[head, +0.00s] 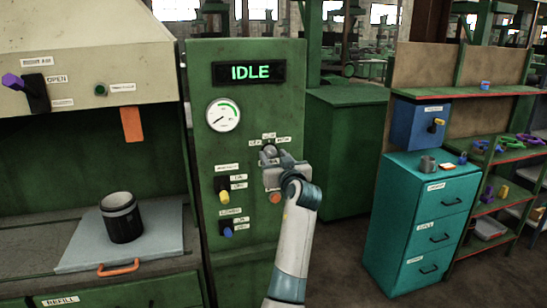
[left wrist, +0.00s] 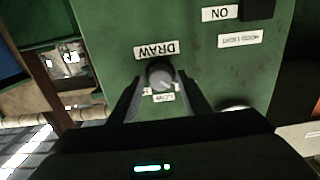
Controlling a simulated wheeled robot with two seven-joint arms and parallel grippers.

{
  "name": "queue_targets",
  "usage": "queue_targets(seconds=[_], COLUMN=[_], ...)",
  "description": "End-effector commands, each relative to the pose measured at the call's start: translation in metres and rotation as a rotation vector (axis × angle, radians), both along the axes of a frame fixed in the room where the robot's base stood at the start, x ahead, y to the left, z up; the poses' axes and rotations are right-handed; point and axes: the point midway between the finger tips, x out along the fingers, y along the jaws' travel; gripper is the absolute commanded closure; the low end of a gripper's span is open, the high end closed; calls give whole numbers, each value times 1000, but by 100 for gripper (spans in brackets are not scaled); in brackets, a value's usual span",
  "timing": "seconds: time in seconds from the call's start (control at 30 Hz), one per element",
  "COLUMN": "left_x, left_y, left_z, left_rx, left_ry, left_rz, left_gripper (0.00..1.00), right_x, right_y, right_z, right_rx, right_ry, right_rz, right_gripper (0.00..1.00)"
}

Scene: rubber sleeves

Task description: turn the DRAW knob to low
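The DRAW knob (left wrist: 160,73) is a round grey knob on the green panel (head: 244,91). In the left wrist view, which is upside down, the DRAW label (left wrist: 157,49) is above it and the LOW label (left wrist: 163,97) below it. My left gripper (head: 269,152) is at the knob and hides most of it in the head view. In the left wrist view its two fingers (left wrist: 160,82) are on either side of the knob, with narrow gaps showing, so it looks open. Where the knob points is too small to tell. My right gripper is not in view.
The panel has an IDLE display (head: 249,73), a dial gauge (head: 223,115), a yellow-handled switch (head: 223,192) and a blue-handled switch (head: 227,231). A dark canister (head: 122,218) stands on a tray at the left. A teal cabinet (head: 421,213) stands at the right.

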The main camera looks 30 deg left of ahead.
Motion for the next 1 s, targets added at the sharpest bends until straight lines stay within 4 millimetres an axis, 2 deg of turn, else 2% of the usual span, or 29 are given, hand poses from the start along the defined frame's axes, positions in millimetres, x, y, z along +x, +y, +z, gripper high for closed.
queue_targets(seconds=[0.03, 0.13, 0.57, 1.0], left_x=[0, 0, 0, 0], left_y=[0, 0, 0, 1], left_z=[0, 0, 0, 1], left_rx=[0, 0, 33, 220], left_ry=[0, 0, 39, 257], left_rz=[0, 0, 0, 0], left_gripper=[70, 92, 92, 92], right_x=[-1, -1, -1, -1], right_y=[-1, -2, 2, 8], right_z=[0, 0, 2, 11], right_rx=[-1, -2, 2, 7], right_ry=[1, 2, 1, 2], right_rz=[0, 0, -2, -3], right_gripper=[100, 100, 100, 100])
